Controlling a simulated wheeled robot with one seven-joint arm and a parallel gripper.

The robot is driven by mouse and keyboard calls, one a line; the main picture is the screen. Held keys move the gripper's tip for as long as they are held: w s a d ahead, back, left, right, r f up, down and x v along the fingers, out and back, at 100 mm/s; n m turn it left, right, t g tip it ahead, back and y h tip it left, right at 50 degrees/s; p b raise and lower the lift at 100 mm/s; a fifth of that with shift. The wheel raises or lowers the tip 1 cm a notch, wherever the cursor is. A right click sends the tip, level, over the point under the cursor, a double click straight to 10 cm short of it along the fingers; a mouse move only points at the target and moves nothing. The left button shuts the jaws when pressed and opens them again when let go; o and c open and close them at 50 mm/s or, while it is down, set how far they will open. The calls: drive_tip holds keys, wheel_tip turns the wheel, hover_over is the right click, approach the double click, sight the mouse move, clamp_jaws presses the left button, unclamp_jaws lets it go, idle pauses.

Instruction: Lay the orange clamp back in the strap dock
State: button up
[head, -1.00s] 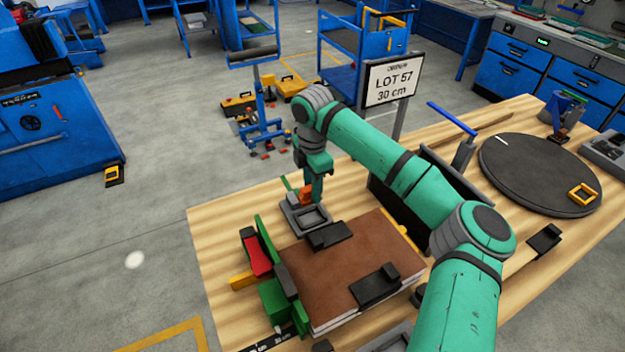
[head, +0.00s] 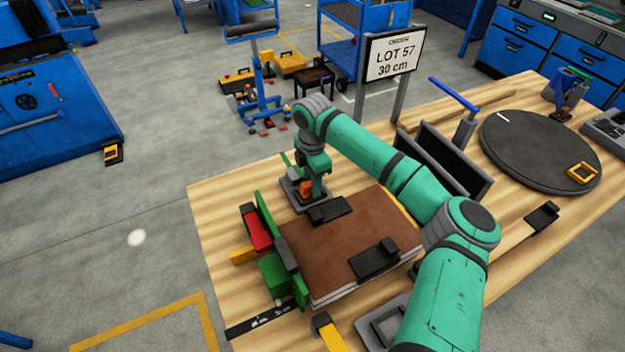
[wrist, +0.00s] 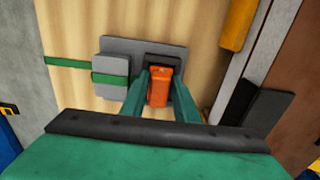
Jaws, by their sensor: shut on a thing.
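The orange clamp (head: 305,187) is between the fingers of my gripper (head: 314,192), at the far left corner of the brown panel (head: 350,245). The wrist view shows the clamp (wrist: 160,90) upright between the two green fingers (wrist: 161,98), over the dark recess of the grey strap dock (wrist: 173,48). The dock (head: 294,204) lies on the wooden table. A grey block on it carries a green strap (wrist: 68,62). I cannot tell whether the clamp touches the recess floor, because the fingers and clamp cover most of it.
A green clamp frame (head: 268,250) with a red part stands at the panel's left. A lot sign (head: 394,57) and dark upright plate (head: 445,160) stand behind. The table's left end has bare wood (head: 220,200).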

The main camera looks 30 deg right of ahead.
drive_tip(key=o, duration=1.2)
drive_tip(key=shift+c, duration=0.2)
wheel_tip(320, 180, up, 11)
drive_tip(key=shift+f, duration=0.15)
